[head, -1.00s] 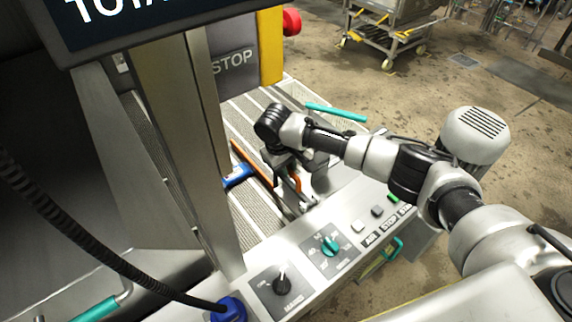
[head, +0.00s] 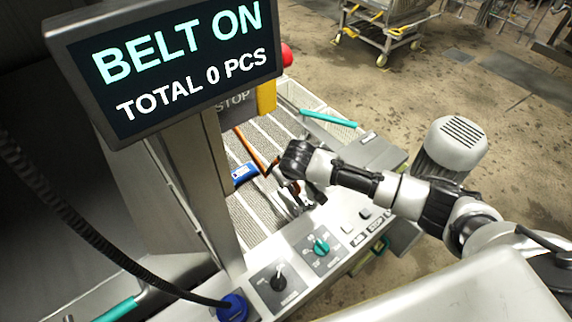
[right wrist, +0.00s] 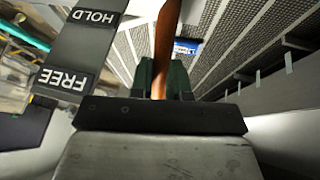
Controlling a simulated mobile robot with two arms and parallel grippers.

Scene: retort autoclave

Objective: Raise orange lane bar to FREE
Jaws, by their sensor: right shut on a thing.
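The orange lane bar (head: 250,147) slants over the ribbed belt in the head view. Its near end runs into my right gripper (head: 284,180). In the right wrist view the orange bar (right wrist: 166,42) passes between the dark green fingertips of my right gripper (right wrist: 165,80), which are shut on it. A grey plate beside it carries a HOLD label (right wrist: 96,17) and, nearer my gripper, a FREE label (right wrist: 67,80). The bar lies alongside these labels; its exact setting is hard to tell. My left gripper is in neither view.
A blue item (head: 244,173) lies on the belt (head: 247,214) beside the bar. A display (head: 185,62) reads BELT ON, TOTAL 0 PCS. The control panel (head: 300,256) has a teal knob (head: 320,246) and a black knob (head: 278,283). A teal handle (head: 328,118) lies beyond.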

